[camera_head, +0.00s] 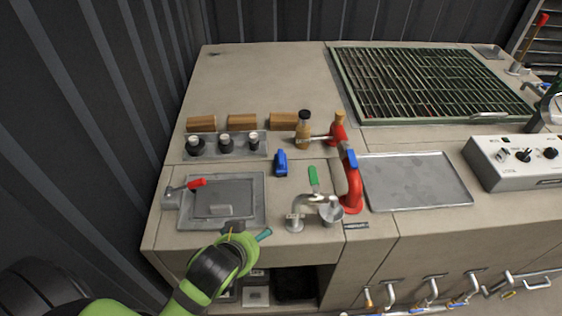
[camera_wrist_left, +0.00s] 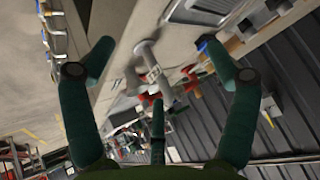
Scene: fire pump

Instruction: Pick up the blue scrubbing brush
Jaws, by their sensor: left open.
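My right gripper is not in view.
A faucet (camera_head: 294,216) with a metal cup, a green-handled item (camera_head: 313,179) and a red pipe (camera_head: 353,190) stand right of my gripper. Wooden blocks (camera_head: 242,122) and a bottle (camera_head: 303,131) are behind the brush.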

